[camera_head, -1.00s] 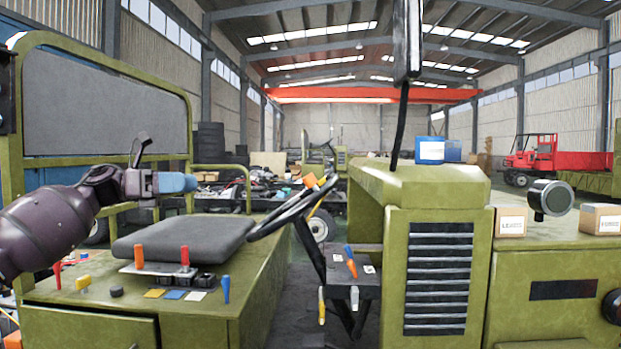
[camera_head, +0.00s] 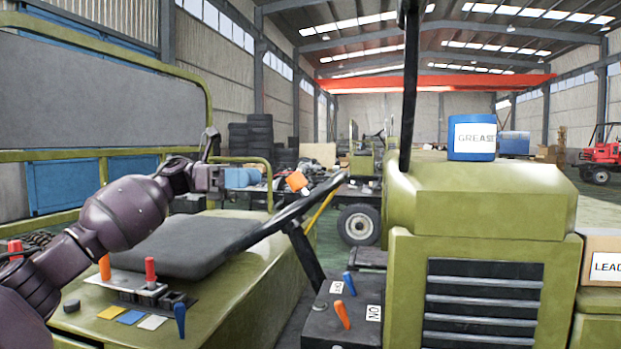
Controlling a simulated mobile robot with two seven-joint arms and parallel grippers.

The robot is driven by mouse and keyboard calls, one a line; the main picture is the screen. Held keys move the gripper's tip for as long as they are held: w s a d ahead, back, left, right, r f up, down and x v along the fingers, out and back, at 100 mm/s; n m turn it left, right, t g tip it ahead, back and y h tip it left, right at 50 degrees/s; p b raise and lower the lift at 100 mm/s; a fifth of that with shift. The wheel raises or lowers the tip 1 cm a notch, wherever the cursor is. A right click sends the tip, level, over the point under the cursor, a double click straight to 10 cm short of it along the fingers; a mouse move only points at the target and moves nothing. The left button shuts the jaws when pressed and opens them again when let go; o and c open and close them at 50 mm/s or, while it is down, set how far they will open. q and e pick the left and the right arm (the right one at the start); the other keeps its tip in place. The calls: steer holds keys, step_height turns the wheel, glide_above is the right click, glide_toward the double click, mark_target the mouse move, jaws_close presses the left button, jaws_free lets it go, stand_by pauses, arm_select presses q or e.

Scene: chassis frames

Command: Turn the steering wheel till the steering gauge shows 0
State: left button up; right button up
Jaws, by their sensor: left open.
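The black steering wheel (camera_head: 268,226) is seen nearly edge-on on its slanted column, between the grey seat and the green hood. An orange piece (camera_head: 297,181) shows at its upper rim. My left gripper (camera_head: 240,178) is open, with blue fingertips, above the far side of the seat. In the picture it lies left of the wheel's upper rim, with a gap between them. I cannot make out a steering gauge or its reading. My right gripper is out of view.
The grey seat (camera_head: 185,245) and a lever panel (camera_head: 140,287) lie below my left arm. A control box (camera_head: 342,318) with blue and orange levers stands right of the column. The green hood (camera_head: 480,200) carries a blue grease tin (camera_head: 471,138).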

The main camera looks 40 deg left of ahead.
mark_target(294, 179)
arm_select(q)
steer(key=x, duration=1)
steer(key=shift+d+b, duration=0.3)
steer(key=shift+b, duration=0.1)
steer(key=shift+c, duration=0.4)
jaws_close()
